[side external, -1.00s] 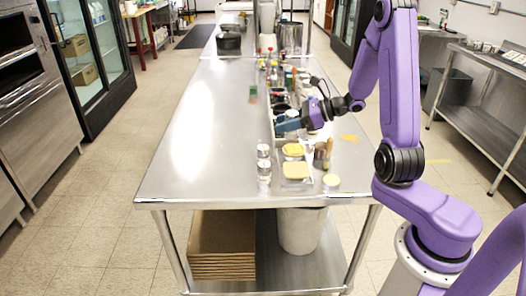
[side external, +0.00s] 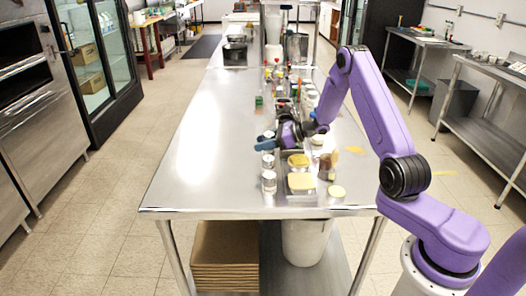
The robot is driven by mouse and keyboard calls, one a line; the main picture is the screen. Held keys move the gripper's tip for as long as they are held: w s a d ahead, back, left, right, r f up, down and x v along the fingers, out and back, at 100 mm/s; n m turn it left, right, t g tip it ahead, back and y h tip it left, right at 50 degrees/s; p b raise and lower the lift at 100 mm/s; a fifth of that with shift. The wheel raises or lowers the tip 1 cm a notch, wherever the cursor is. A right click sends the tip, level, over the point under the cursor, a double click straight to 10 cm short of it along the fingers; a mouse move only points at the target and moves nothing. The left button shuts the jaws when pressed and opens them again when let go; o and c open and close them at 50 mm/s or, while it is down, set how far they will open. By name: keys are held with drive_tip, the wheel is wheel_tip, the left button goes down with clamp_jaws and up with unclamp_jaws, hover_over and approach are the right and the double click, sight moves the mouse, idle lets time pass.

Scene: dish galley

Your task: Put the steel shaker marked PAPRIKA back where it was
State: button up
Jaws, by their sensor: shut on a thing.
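My gripper (side external: 268,138) is over the left part of the cluttered strip, just behind two steel shakers. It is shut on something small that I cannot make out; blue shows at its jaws. One steel shaker (side external: 268,161) stands upright on the table just in front of the gripper. Another steel shaker (side external: 269,182) stands nearer the front edge. No marking is legible on either, so I cannot tell which is PAPRIKA.
A brown shaker or jar (side external: 328,166) and a pale round lid (side external: 337,191) are farther right. Several bottles and containers stand behind the gripper. The steel table (side external: 205,165) is clear on the left.

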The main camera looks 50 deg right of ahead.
drive_tip(key=shift+w+f, duration=0.2)
drive_tip(key=shift+w+d+f, duration=0.1)
drive_tip(key=shift+f, duration=1.55)
drive_tip(key=o, duration=1.1)
drive_tip(key=shift+f, duration=0.15)
